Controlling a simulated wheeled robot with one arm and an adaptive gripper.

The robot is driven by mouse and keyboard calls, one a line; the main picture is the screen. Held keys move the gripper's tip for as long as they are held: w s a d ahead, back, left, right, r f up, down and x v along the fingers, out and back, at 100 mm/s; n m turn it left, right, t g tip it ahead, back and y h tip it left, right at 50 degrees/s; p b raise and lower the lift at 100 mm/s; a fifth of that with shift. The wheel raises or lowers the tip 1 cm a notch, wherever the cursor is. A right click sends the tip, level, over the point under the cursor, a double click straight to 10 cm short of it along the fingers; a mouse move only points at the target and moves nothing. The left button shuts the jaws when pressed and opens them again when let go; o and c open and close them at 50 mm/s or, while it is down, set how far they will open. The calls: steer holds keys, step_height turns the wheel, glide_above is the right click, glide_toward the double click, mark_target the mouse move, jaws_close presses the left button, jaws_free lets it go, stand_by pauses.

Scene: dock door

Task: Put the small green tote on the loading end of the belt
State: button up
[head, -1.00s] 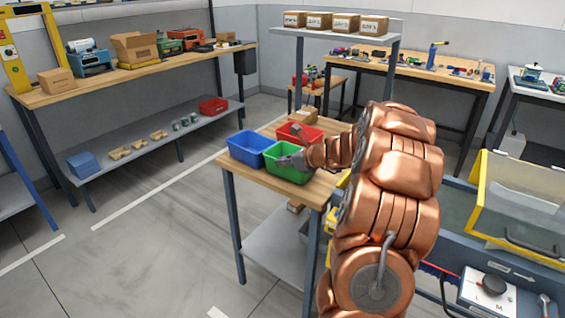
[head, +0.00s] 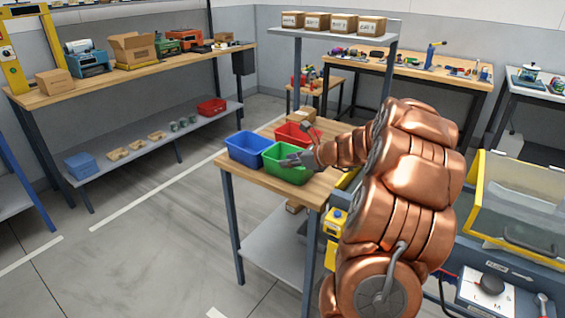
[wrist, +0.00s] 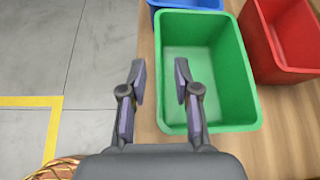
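The small green tote (head: 287,174) is an empty, open-topped bin on a wooden-topped table (head: 255,181). It fills the middle of the wrist view (wrist: 226,124). My gripper (wrist: 160,75) is open, its two fingers apart over the tote's near-left wall. In the wrist view one finger appears outside that wall and the other over the inside; whether they touch it I cannot tell. In the head view my gripper (head: 297,160) is at the tote's right side. The belt machine, with a yellow-framed clear cover (head: 520,205), is at the right; my arm hides part of it.
A blue tote (head: 248,147) and a red tote (head: 291,134) stand close to the green one. A grey shelf with several cartons (head: 333,22) rises behind. A control panel with a black knob (head: 491,284) is at lower right. The floor at left is clear.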

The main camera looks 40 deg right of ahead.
steer(key=v, duration=0.8)
